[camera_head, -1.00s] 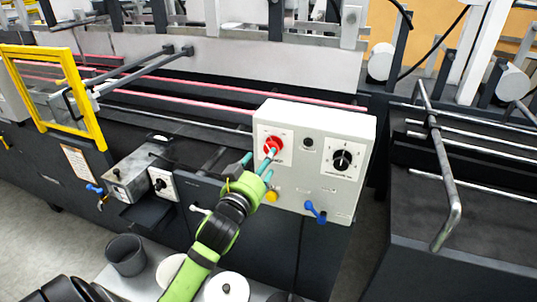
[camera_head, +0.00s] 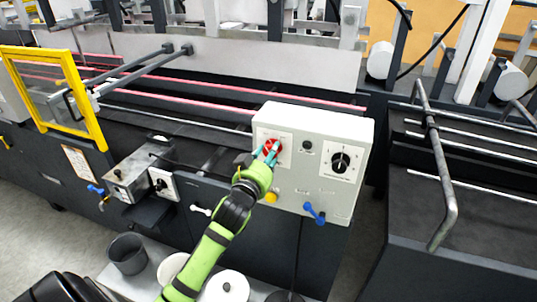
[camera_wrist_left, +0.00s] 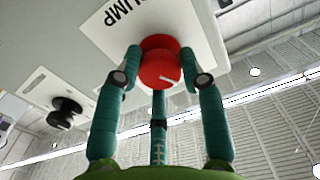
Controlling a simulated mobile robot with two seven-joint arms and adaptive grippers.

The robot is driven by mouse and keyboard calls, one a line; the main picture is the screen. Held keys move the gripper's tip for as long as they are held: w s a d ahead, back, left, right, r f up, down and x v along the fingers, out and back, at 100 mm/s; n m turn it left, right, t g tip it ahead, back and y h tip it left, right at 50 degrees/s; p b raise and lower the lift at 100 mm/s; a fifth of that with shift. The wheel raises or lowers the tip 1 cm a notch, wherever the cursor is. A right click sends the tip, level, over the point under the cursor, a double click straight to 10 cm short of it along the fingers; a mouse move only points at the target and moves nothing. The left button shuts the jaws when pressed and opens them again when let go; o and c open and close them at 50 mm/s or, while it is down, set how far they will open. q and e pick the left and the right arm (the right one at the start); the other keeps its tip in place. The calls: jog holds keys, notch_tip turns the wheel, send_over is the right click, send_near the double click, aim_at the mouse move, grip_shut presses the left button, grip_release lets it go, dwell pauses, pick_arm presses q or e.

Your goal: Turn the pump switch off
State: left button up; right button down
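The pump switch (camera_head: 272,146) is a red round knob on a white plate on the front of the light grey control box. In the left wrist view the red knob (camera_wrist_left: 160,62) sits beside the printed word PUMP, with a short white mark on its face. My left gripper (camera_head: 266,153) is at the knob, its teal fingers closed around it. In the left wrist view two fingers (camera_wrist_left: 160,58) meet the knob's sides and a third meets its lower edge. Part of the knob's rim is hidden behind the fingers. My right gripper is not in view.
The control box (camera_head: 338,118) also carries a black dial (camera_head: 340,161), a small black knob (camera_head: 308,146), a yellow button (camera_head: 271,196) and a blue lever (camera_head: 315,212). A yellow frame guard (camera_head: 95,128) stands at the left. A grey cup (camera_head: 127,254) stands below.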

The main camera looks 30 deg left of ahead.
pick_arm(q)
jog(key=shift+n, duration=0.6)
jog(key=o, duration=1.2)
jog(key=shift+c, duration=0.2)
jog(key=v, duration=1.2)
